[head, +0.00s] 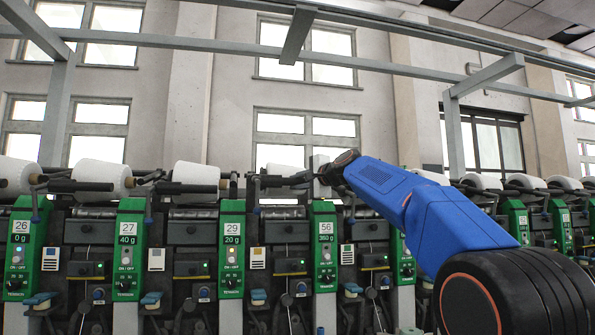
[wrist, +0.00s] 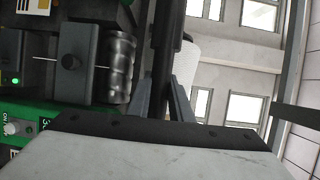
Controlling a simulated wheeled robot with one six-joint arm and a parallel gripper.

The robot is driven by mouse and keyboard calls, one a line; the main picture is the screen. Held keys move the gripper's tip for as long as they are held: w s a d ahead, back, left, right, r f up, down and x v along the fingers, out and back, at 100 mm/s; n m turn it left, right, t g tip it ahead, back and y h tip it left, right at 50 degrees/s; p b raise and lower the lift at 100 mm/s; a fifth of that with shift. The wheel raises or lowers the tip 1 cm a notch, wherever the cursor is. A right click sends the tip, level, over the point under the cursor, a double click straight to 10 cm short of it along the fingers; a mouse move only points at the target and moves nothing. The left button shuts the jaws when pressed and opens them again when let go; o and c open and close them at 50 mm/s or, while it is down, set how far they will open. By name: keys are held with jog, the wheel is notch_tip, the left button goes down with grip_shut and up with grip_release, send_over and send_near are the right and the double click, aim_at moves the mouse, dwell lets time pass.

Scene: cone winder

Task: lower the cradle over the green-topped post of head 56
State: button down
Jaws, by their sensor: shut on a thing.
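Part of a green panel (wrist: 30,112) shows sideways at the left of the wrist view. The cradle's dark bar (wrist: 165,55) runs between my fingers in the wrist view. My gripper (wrist: 163,103) is shut on this bar. In the head view my gripper (head: 318,176) is above the post, at cradle height. The exact grip contact is partly hidden.
Neighbouring posts 29 (head: 232,245) and 27 (head: 128,250) stand to the left, with white cones (head: 195,174) on their cradles. More heads continue at right behind my blue arm. A grey overhead rail (head: 240,48) crosses above. A ridged dark roller (wrist: 120,65) shows in the wrist view.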

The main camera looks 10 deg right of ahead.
jog(key=shift+w+f, duration=0.2)
jog(key=shift+f, duration=1)
jog(key=c, duration=1.6)
grip_release()
jog(key=shift+r, duration=0.1)
jog(key=v, duration=1.7)
jog(key=shift+s+f, duration=0.2)
jog(key=shift+s, duration=0.05)
